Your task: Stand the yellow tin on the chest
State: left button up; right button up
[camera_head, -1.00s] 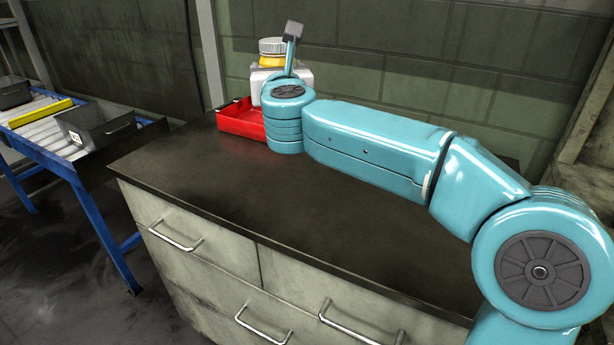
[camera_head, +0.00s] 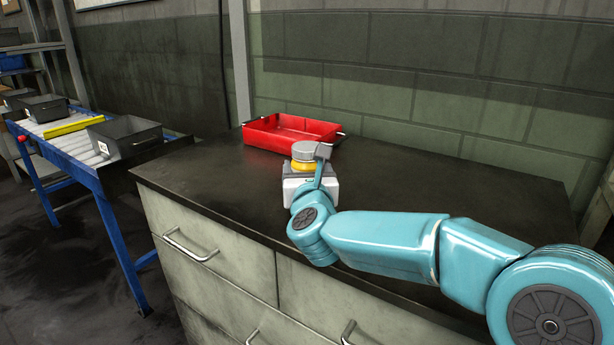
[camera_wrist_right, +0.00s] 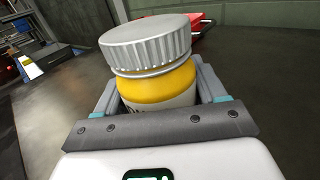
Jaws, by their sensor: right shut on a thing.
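The yellow tin (camera_head: 302,170) has a ribbed grey lid and shows beneath it in the head view. It stands roughly upright over the dark top of the chest (camera_head: 215,190), in front of the red tray. In the right wrist view the yellow tin (camera_wrist_right: 160,86) sits between the fingers, its lower part hidden behind the gripper body. My right gripper (camera_head: 308,174) is shut on the tin. I cannot tell whether the tin's bottom touches the chest top. My left gripper is not in view.
The red tray (camera_head: 262,139) lies at the back of the chest top and looks empty. The chest top is clear left of the tin and at the back right. A roller conveyor (camera_head: 75,143) with dark bins (camera_head: 128,138) stands at the left. A block wall is behind.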

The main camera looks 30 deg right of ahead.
jog(key=shift+s+r, duration=0.1)
jog(key=shift+r, duration=0.05)
jog(key=o, duration=0.8)
jog(key=shift+f, duration=0.2)
jog(key=o, duration=0.4)
jog(key=shift+r, duration=0.1)
jog(key=shift+r, duration=0.15)
jog(key=v, duration=1.2)
